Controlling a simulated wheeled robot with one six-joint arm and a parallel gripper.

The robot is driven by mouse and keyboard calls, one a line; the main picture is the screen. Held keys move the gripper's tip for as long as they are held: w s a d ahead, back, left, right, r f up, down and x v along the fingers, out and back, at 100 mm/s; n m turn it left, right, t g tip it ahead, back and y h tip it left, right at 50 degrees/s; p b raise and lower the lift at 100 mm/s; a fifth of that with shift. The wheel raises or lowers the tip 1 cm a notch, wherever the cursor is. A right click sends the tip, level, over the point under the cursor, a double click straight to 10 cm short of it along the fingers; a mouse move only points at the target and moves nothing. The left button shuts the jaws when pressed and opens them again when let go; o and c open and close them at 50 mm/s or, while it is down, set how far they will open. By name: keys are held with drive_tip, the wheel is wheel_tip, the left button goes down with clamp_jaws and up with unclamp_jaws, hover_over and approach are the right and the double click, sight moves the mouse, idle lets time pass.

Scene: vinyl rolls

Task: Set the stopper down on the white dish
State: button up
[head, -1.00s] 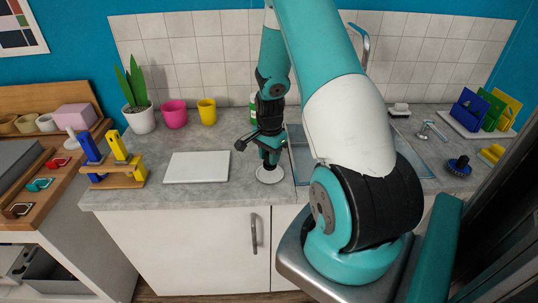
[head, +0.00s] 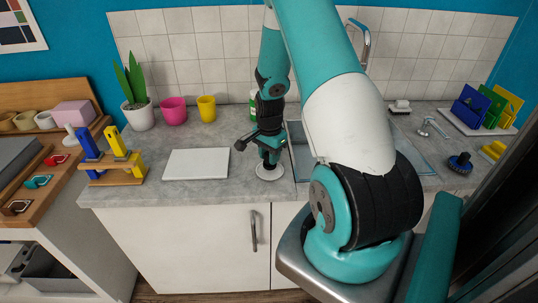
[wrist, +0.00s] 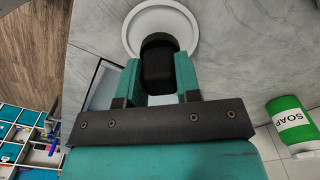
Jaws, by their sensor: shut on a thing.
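The white dish (head: 269,173) is a small round plate on the counter, near its front edge. In the wrist view the white dish (wrist: 184,20) shows its rim around and beyond the black stopper (wrist: 158,58). My gripper (wrist: 159,72) is shut on the stopper, with one teal finger on each side of it. My gripper (head: 268,160) is just over the dish in the head view. The stopper covers part of the dish. I cannot tell whether its base touches the dish.
A white board (head: 196,164) lies to the left of the dish. The sink (head: 305,158) is close on the right. A green soap bottle (wrist: 291,122) stands nearby. Pink (head: 173,110) and yellow (head: 207,108) cups stand at the back. The counter's front edge is close.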

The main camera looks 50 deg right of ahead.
drive_tip(key=shift+f+b, duration=0.45)
drive_tip(key=shift+f, duration=0.2)
drive_tip(key=shift+f, duration=0.15)
drive_tip(key=o, duration=1.7)
drive_tip(key=shift+r+p, duration=3.35)
drive_tip(key=shift+r, duration=1.2)
